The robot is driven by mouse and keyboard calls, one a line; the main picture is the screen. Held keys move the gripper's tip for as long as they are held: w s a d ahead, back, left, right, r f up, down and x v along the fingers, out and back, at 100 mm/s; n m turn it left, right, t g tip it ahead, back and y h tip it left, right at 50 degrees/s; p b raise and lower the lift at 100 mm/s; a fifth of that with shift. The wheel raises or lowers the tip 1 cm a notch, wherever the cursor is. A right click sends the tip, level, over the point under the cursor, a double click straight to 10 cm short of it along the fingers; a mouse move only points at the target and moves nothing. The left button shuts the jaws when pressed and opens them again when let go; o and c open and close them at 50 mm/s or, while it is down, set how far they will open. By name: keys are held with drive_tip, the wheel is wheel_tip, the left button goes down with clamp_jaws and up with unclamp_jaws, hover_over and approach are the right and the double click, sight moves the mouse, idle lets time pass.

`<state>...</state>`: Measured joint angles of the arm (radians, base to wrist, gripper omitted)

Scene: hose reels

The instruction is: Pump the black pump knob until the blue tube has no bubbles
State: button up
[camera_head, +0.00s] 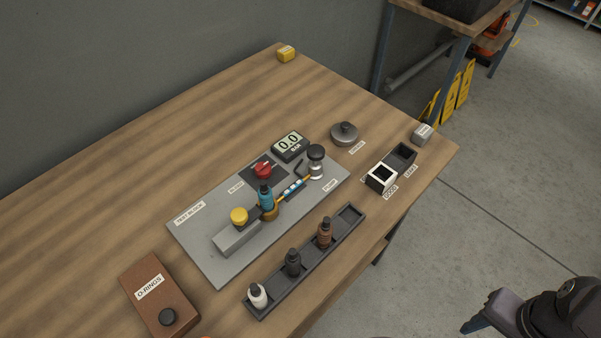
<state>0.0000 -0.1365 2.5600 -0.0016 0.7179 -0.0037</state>
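The black pump knob (316,151) sits on top of a clear and silver pump body at the right part of the grey test plate (205,254). The blue tube (293,188) runs from the pump toward the block and shows white patches between blue stretches, which look like bubbles. A blue fitting with a dark top (265,198) stands upright in the block. A display (290,146) behind reads 0.0. My gripper (487,318) is partly in view at the bottom right, off the table and far from the knob. Whether its fingers are open is unclear.
A dark tray (290,276) with white, black and brown bottle-like parts lies in front of the plate. Good and leaky bins (381,178), a round grey lidded item (344,134), and an O-rings box (150,293) surround it. A red knob (263,170) and a yellow knob (239,216) stick up.

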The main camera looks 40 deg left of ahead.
clamp_jaws()
idle(1.7)
